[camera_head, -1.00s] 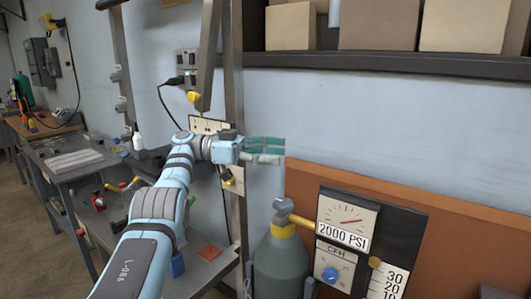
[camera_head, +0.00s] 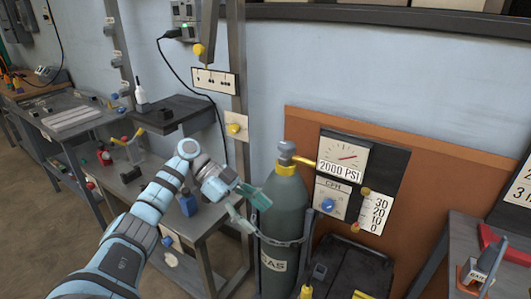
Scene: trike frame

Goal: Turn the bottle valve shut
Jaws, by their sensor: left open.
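A grey-green gas bottle (camera_head: 285,204) stands upright right of the picture's middle, with a chain (camera_head: 278,241) across its front. Its grey valve knob (camera_head: 286,148) sits on top, above a yellow collar (camera_head: 285,169). A short yellow pipe runs from the valve to the gauge panel (camera_head: 386,176), whose dial reads 2000 PSI. My left gripper (camera_head: 252,208) is open and empty, its green fingers spread. In the picture it is left of the bottle's body and below the valve knob. I cannot tell its exact distance from the bottle. My right gripper is not in view.
A bench (camera_head: 474,236) with a red item is at right. A dark cart (camera_head: 352,270) stands right of the bottle.

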